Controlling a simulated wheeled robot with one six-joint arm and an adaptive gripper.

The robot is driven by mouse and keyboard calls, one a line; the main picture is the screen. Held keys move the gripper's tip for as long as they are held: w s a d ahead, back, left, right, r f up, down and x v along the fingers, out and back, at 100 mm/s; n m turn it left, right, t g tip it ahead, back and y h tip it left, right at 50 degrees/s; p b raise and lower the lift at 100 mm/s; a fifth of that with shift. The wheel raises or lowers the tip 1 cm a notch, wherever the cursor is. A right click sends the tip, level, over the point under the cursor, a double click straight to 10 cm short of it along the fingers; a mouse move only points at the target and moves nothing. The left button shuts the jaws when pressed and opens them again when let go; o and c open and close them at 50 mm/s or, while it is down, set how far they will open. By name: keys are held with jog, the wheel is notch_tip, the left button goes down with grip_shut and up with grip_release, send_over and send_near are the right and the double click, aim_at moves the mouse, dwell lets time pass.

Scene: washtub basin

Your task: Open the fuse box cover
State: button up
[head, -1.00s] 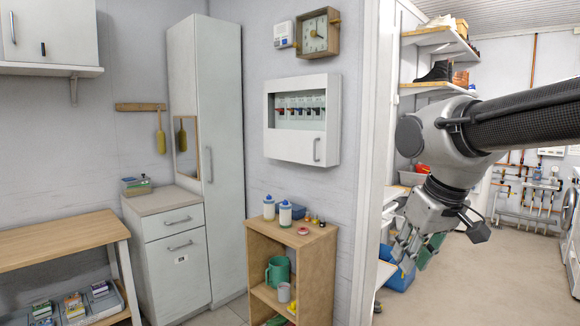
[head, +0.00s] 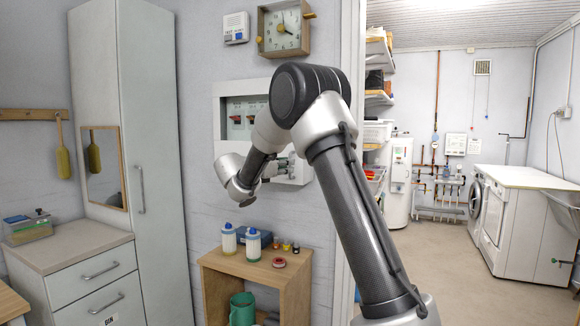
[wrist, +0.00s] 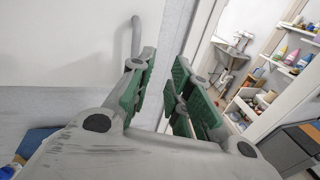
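The white fuse box (head: 222,98) hangs on the wall below the clock, and my arm hides much of it. Several breakers show through its upper window. In the wrist view its white front (wrist: 60,40) fills the upper left, with a grey bar handle (wrist: 135,38) standing out from it. My gripper (wrist: 165,62) is open, its green-padded fingers apart with nothing seen between them. The handle appears just left of the left fingertip, outside the gap; contact cannot be told. In the head view my gripper (head: 282,168) is partly hidden at the box's lower right.
A wooden shelf unit (head: 250,270) stands below the box, with bottles (head: 229,239) and small items on top. A tall cabinet (head: 155,130) stands to the left. A door frame (head: 350,60) and open floor (head: 440,250) lie to the right.

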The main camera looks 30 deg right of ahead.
aim_at(290, 175)
jog(key=shift+n+t, duration=0.7)
jog(key=shift+n, duration=0.2)
jog(key=w+d, duration=0.1)
jog(key=w, duration=0.1)
jog(key=w+d, duration=0.2)
jog(key=w+d+f, duration=0.1)
jog(key=w+d, duration=0.1)
jog(key=shift+w+d, duration=0.15)
jog(key=shift+w, duration=0.05)
grip_shut()
